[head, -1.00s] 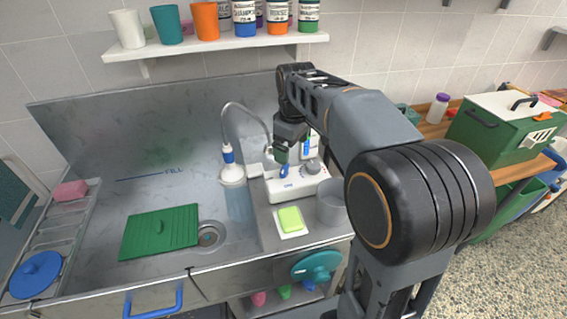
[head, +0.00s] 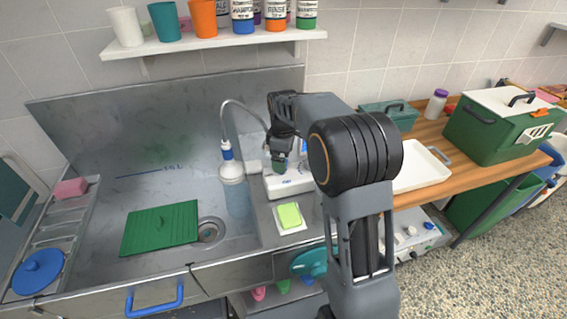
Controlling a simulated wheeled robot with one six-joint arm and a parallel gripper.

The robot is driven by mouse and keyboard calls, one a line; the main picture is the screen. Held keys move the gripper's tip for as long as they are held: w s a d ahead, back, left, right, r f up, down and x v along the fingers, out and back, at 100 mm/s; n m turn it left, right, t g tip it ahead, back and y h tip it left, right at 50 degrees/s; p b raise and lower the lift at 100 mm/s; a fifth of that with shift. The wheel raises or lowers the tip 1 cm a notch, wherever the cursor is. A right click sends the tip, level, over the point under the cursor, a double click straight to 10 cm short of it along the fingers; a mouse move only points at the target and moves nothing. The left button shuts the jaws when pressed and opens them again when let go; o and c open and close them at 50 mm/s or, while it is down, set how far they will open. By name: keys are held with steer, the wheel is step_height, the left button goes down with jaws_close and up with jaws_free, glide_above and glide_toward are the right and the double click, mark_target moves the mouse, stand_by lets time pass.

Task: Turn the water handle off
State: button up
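A grey faucet hose (head: 232,104) arches over the sink and ends in a white spray head (head: 231,172) with a blue collar. A pale blue stream (head: 237,200) shows below the head, over the basin. A white unit (head: 288,186) with small blue markings stands right of the sink. My gripper (head: 279,168) points down just above and in front of this unit. The blue handle on the unit is mostly hidden behind my gripper. I cannot tell whether the fingers touch it, or whether they are open or shut.
A green board (head: 160,228) lies in the sink left of the drain (head: 209,231). A green sponge (head: 289,215) lies on a pad in front of the unit. The shelf (head: 215,42) above holds cups and bottles. A white tray (head: 421,178) lies on the wooden counter to the right.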

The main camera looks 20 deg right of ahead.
steer(key=shift+f, duration=1.5)
steer(key=c, duration=0.9)
